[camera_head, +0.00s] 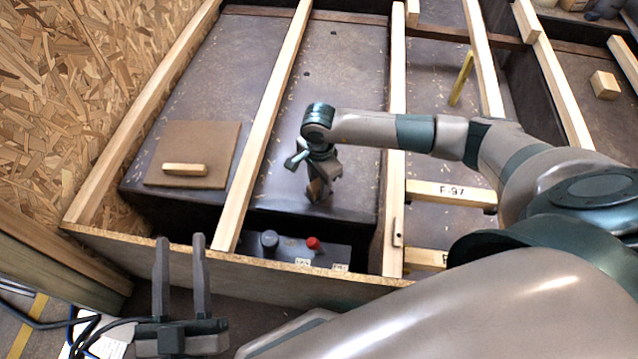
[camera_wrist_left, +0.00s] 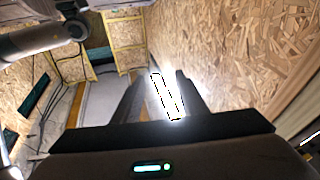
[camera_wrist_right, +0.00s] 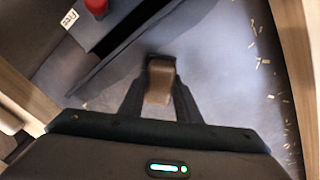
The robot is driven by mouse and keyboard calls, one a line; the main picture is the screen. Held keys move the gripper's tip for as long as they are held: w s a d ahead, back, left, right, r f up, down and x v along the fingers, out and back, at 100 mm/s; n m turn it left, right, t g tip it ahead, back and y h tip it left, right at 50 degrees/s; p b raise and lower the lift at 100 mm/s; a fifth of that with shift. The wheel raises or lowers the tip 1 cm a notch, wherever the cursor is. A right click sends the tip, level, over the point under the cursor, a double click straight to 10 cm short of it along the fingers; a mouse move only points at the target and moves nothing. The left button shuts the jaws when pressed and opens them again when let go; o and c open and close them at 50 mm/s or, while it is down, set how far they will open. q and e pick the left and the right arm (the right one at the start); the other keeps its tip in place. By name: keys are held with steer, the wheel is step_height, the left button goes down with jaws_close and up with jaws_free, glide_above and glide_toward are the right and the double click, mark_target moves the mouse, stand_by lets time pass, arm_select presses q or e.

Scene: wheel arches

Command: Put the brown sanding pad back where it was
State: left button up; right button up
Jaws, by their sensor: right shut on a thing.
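The brown sanding pad (camera_wrist_right: 160,80) is a small block between the fingers of my right gripper (camera_wrist_right: 161,92), which is shut on it. In the head view my right gripper (camera_head: 319,184) hangs over the middle bay of the dark panel, and the brown pad (camera_head: 318,192) shows at its fingertips. I cannot tell whether the pad touches the surface under it. My left gripper (camera_head: 180,240) is open and empty at the front left, near the frame's front rail; its spread fingers also show in the left wrist view (camera_wrist_left: 158,85).
A brown square board (camera_head: 198,138) with a light wooden handle (camera_head: 185,169) lies in the left bay. Wooden ribs (camera_head: 268,118) divide the bays. A dark box with a red button (camera_head: 313,243) sits behind the front rail (camera_head: 300,285).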

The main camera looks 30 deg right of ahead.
arm_select(q)
steer(key=shift+s+r, duration=0.1)
steer(key=shift+r, duration=0.05)
arm_select(e)
steer(key=shift+f, duration=0.1)
steer(key=o, duration=1)
steer(key=shift+c, duration=0.2)
arm_select(q)
steer(key=shift+r, duration=0.2)
steer(key=shift+f, duration=0.1)
arm_select(e)
steer(key=shift+r, duration=0.45)
arm_select(q)
step_height(320, 180, down, 7)
steer(key=w+a+g+y+p, duration=0.1)
steer(key=g+p, duration=0.1)
steer(key=g, duration=0.2)
steer(key=shift+w, duration=0.15)
arm_select(e)
step_height(320, 180, up, 11)
steer(key=shift+r, duration=0.2)
arm_select(q)
steer(key=shift+f, duration=0.1)
